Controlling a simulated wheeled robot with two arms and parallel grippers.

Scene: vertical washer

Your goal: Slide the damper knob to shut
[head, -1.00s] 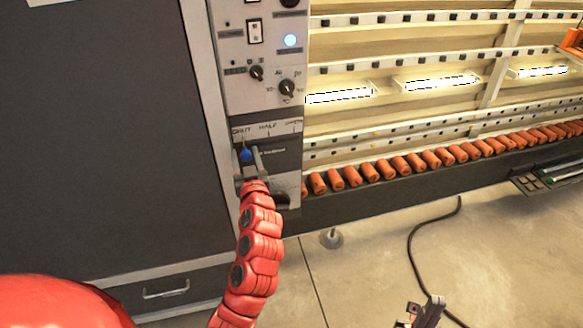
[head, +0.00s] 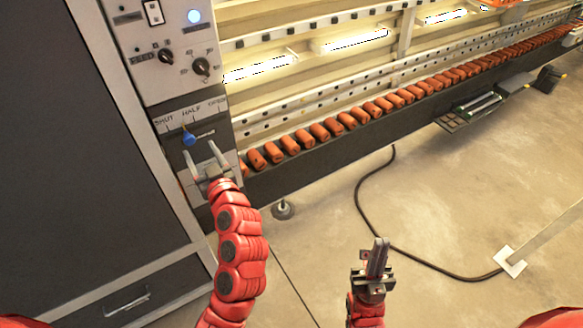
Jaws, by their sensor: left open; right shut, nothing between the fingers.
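The damper knob (head: 189,139) is a small blue knob on a dark panel, low on the machine's control column. Labels SHUT, HALF and a third, blurred one run left to right above it. The knob sits towards the left end of its slot, below and right of the SHUT label; its exact setting is hard to tell. My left gripper (head: 200,149) is open, with its fingertips just below the knob. The left fingertip is nearest it, and nothing is between the fingers. My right gripper (head: 379,242) is shut and empty, above the floor at lower right.
Rotary switches (head: 201,66) and a lit button (head: 194,16) are above the damper panel. A row of orange rollers (head: 320,131) runs off to the right. A dark cabinet (head: 60,150) stands left.

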